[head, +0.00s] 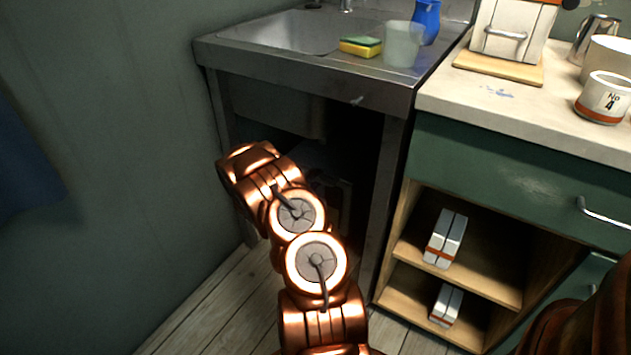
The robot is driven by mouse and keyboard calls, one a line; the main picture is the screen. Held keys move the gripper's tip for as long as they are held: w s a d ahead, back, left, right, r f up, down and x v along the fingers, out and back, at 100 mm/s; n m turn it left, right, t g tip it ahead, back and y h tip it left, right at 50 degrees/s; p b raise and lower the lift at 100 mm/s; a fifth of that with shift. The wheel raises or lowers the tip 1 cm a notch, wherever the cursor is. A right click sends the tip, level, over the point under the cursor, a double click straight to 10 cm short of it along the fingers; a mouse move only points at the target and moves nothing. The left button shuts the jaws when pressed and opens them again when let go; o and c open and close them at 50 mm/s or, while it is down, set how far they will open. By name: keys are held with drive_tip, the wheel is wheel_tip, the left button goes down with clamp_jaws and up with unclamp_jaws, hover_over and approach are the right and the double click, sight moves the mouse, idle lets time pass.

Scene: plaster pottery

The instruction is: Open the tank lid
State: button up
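I cannot make out a tank or a tank lid for certain in the head view. A cream box (510,33) with a metal handle on its front and an orange band at its top stands on a wooden board at the upper right; its top is cut off by the frame. I cannot tell whether it is the tank. My copper arm fills the lower middle, in front of the dark opening under the sink. The fingers of my gripper do not show.
A metal sink unit (222,50) holds a yellow-green sponge (361,47), a translucent cup (403,45) and a blue bottle (427,22). The counter (450,95) holds a No 4 pot (604,98). Below are a green drawer (500,170) and shelves with white boxes (446,238).

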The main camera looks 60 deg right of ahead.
clamp_jaws()
idle(0.7)
